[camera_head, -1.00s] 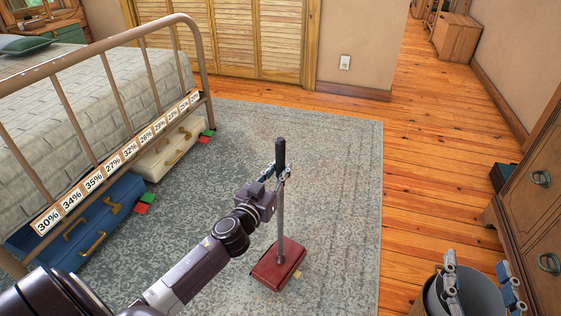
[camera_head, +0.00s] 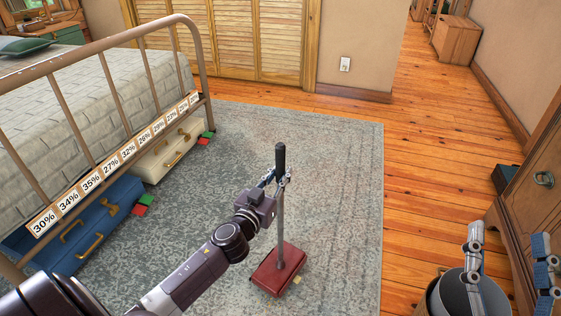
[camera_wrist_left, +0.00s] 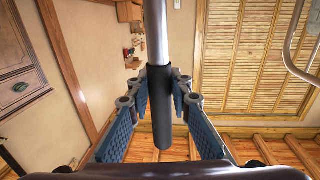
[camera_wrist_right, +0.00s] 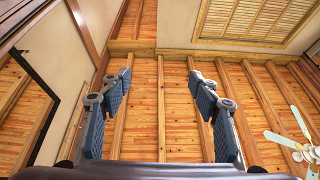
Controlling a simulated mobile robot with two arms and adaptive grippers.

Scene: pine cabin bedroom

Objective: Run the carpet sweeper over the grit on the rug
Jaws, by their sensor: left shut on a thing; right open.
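The carpet sweeper has a dark red head (camera_head: 277,270) resting on the patterned grey rug (camera_head: 330,190), with a thin grey pole and a black grip on top. The pole stands nearly upright. I cannot make out grit on the rug; a small yellowish patch shows at the head's right edge. My right gripper (camera_head: 508,242) is open and empty, with its fingers apart in the right wrist view (camera_wrist_right: 160,85).
A metal-framed bed (camera_head: 90,60) with percentage tags stands left. A wooden dresser (camera_head: 540,210) stands right. Rug behind the sweeper is clear.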

